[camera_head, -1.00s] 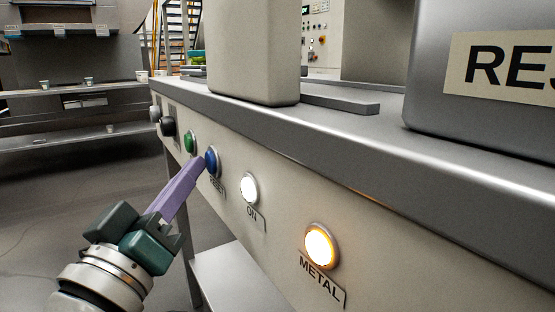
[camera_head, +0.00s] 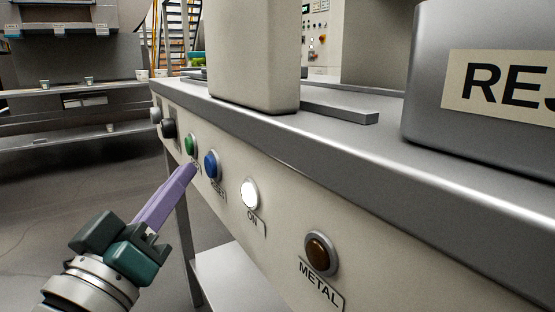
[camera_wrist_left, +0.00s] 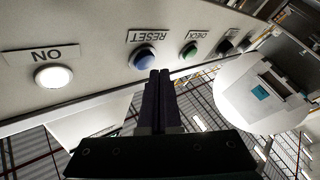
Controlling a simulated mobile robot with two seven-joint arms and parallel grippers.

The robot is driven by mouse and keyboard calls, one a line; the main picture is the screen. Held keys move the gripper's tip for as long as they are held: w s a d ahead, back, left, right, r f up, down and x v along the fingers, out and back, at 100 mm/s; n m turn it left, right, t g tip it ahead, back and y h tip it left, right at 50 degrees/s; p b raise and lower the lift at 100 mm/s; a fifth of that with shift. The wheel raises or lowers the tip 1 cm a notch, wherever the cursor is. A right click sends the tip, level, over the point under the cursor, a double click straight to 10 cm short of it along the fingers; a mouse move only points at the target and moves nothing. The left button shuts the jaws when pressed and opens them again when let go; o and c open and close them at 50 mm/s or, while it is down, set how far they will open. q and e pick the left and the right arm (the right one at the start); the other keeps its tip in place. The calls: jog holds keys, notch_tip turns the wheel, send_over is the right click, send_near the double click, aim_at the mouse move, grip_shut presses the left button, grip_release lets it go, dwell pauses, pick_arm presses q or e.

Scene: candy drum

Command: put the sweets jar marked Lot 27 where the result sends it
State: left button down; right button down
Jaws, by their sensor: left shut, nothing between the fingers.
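My left gripper (camera_head: 188,172) is shut and empty, its purple fingers pointing at the front panel of the machine (camera_head: 284,215). Its tips are just in front of the panel, near the blue RESET button (camera_head: 212,166) and the green button (camera_head: 190,145). The wrist view labels that green button (camera_wrist_left: 188,51) CHECK. The METAL lamp (camera_head: 320,253) is dark. The ON lamp (camera_head: 249,194) glows white. No jar marked Lot 27 can be made out. My right gripper is out of view.
Shelves with small cups (camera_head: 88,81) are at the far left. Open floor lies between.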

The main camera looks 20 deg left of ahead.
pick_arm(q)
jog(key=s+a+p, duration=0.1)
jog(key=s+a, duration=0.2)
jog(key=shift+s+a+p, duration=0.15)
jog(key=shift+s+p, duration=0.15)
jog(key=shift+s, duration=0.1)
dwell(0.7)
